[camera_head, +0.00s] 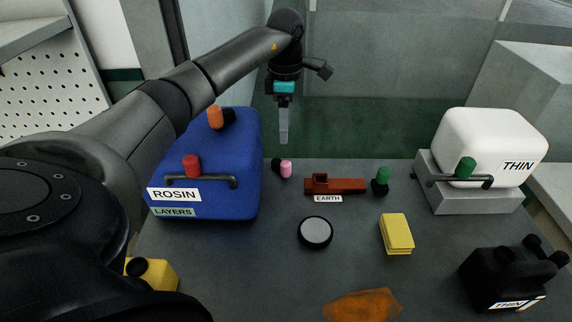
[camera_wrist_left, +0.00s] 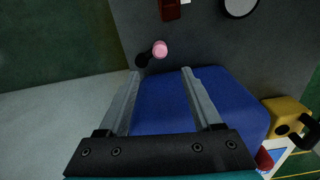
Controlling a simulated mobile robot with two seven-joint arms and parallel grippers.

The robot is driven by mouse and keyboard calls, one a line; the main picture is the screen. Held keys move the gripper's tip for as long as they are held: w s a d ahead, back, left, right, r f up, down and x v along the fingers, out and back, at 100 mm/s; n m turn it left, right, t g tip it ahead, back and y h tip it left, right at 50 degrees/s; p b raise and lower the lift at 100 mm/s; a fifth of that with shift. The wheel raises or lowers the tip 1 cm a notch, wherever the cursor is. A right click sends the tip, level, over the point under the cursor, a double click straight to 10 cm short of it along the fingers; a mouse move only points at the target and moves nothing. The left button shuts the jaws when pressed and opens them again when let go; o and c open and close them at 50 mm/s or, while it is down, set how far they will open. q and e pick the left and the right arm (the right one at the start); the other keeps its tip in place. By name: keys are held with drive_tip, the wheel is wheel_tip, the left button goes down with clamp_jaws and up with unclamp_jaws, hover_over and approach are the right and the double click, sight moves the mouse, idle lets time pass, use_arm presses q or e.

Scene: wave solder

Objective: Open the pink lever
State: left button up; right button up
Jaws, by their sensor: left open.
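The pink lever (camera_head: 286,168) is a small pink knob on a black base, on the grey table to the right of the blue rosin tank (camera_head: 225,150). In the left wrist view the pink lever (camera_wrist_left: 159,49) lies just beyond the gap between the fingertips, apart from them. My left gripper (camera_head: 284,140) points down above and behind the lever in the head view. Its two fingers (camera_wrist_left: 160,72) are spread with nothing between them. My right gripper is not in view.
The blue tank carries a red knob (camera_head: 192,165) and an orange knob (camera_head: 215,117). A red-brown block (camera_head: 340,186) labelled EARTH and a green-topped lever (camera_head: 382,178) stand to the right.

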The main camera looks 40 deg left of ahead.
sight(286, 162)
use_arm(q)
wheel_tip(286, 162, down, 12)
drive_tip(key=shift+f+b, duration=0.2)
drive_tip(key=shift+b, duration=0.95)
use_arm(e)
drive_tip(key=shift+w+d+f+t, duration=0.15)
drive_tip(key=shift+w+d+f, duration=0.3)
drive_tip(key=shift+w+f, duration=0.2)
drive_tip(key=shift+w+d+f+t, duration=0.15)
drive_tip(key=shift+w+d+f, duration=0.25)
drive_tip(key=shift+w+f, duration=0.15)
use_arm(q)
clamp_jaws()
